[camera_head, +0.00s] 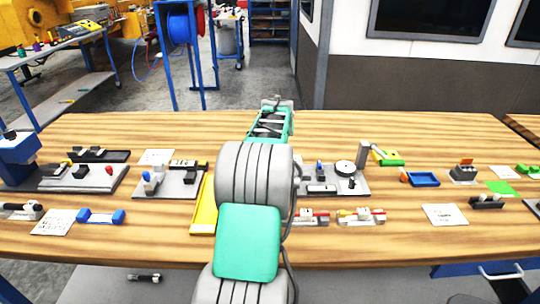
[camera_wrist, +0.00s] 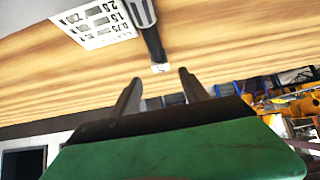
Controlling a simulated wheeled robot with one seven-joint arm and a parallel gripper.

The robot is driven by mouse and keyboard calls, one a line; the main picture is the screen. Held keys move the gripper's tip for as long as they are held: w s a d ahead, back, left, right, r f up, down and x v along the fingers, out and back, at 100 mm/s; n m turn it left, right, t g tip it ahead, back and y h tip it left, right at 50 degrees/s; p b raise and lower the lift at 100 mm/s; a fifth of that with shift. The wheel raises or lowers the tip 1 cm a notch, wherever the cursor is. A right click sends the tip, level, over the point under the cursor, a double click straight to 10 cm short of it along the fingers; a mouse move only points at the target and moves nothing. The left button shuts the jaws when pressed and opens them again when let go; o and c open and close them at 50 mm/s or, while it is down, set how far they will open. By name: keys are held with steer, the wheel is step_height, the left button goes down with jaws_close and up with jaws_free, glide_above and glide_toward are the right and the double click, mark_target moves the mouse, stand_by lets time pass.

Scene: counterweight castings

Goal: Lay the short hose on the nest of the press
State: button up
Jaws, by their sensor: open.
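My gripper shows in the wrist view (camera_wrist: 160,88) with two dark fingers spread apart and nothing visible between their tips. In the head view my own arm hides most of it, out over the middle of the table. A dark rod-like piece (camera_wrist: 152,42) with a pale tip and a grey thicker end lies beyond the fingertips in the wrist view; I cannot tell whether it is the short hose. A blue machine (camera_head: 18,160) on a dark base at the left edge of the head view looks like the press. Its nest is not clear.
The wooden table (camera_head: 400,125) carries several fixtures and small parts. A grey plate with a post (camera_head: 363,154) stands right of my arm, a yellow tray (camera_head: 203,218) left of it. A blue tray (camera_head: 424,179) and a printed sheet (camera_head: 445,215) lie right. The back strip is clear.

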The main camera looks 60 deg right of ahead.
steer(key=p+x, duration=0.1)
steer(key=x, duration=0.4)
steer(key=shift+w+d+f, duration=0.15)
steer(key=shift+w+d, duration=0.05)
steer(key=shift+a, duration=0.1)
steer(key=shift+c, duration=0.2)
jaws_close()
